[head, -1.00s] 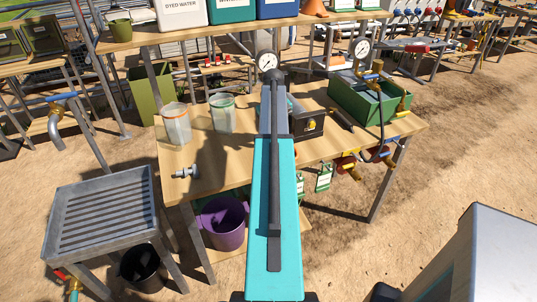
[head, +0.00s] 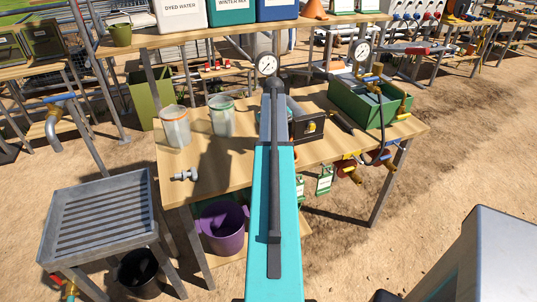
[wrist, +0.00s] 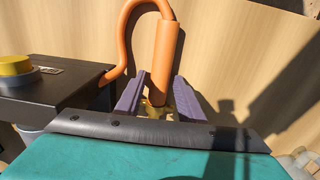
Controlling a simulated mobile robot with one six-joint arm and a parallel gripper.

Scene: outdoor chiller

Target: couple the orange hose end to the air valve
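The orange hose end (wrist: 165,65) shows in the wrist view against a wooden surface, with a brass fitting (wrist: 152,108) at its lower end. My gripper (wrist: 158,88) has its two purple fingers on either side of the lower part of the hose end. The fingers stand apart, with a narrow gap visible beside the brass. The hose loops up and left to a black box (wrist: 55,105) with a yellow knob. In the head view my arm hides the hose end and fingers. I cannot tell for certain which fitting is the air valve.
A grey metal fitting (head: 185,175) lies at the table's left front. Two jars (head: 221,116) stand behind it. The black box (head: 311,126) is right of my arm, near a green box (head: 362,104) with brass valves. A slatted grey stand (head: 100,218) is at left.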

